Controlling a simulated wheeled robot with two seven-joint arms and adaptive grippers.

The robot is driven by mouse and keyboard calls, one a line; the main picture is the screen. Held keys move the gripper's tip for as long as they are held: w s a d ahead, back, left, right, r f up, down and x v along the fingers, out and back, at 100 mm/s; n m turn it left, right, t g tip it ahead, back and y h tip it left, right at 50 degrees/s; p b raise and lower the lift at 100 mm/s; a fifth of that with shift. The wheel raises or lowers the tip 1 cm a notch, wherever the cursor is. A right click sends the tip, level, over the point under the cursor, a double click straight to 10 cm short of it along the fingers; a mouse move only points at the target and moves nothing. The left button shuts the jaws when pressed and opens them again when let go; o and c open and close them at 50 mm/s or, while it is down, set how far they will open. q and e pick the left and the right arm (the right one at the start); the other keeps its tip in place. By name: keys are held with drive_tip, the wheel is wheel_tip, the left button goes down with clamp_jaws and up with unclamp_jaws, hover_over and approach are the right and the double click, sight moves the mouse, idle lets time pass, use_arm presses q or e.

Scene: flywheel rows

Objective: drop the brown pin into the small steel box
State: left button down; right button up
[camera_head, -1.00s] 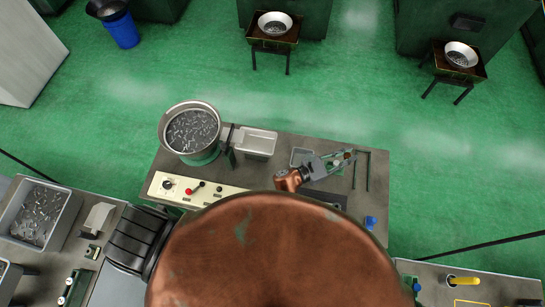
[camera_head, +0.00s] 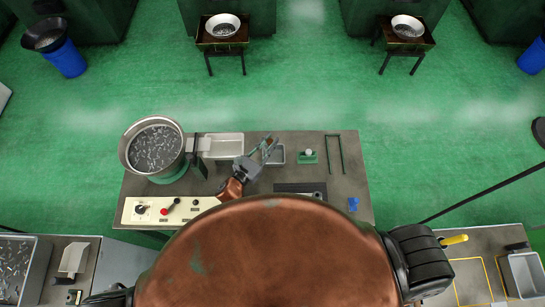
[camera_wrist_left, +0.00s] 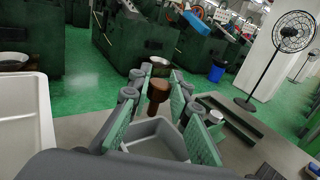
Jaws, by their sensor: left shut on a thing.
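My left gripper (camera_head: 269,146) is at the small steel box (camera_head: 278,155) on the bench, over its left side. In the left wrist view the gripper's green-padded fingers (camera_wrist_left: 160,98) are closed around the brown pin (camera_wrist_left: 158,90), which stands roughly upright between them. My right gripper is not in view.
A larger pale tray (camera_head: 222,146) lies left of the small box, beside a round bowl of metal parts (camera_head: 155,148). A green fixture with a white knob (camera_head: 307,156) and a dark frame (camera_head: 335,154) stand to the right. A control panel (camera_head: 165,210) lies nearer.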

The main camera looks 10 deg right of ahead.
use_arm(q)
drive_tip(key=shift+f+b, duration=0.3)
drive_tip(key=shift+f, duration=0.4)
drive_tip(key=c, duration=2.2)
unclamp_jaws()
drive_tip(key=o, duration=0.5)
drive_tip(key=shift+s+a+f, duration=0.1)
drive_tip(key=shift+s+a, duration=0.05)
drive_tip(key=shift+a, duration=0.05)
drive_tip(key=v, duration=1.1)
drive_tip(key=shift+s+a, duration=0.15)
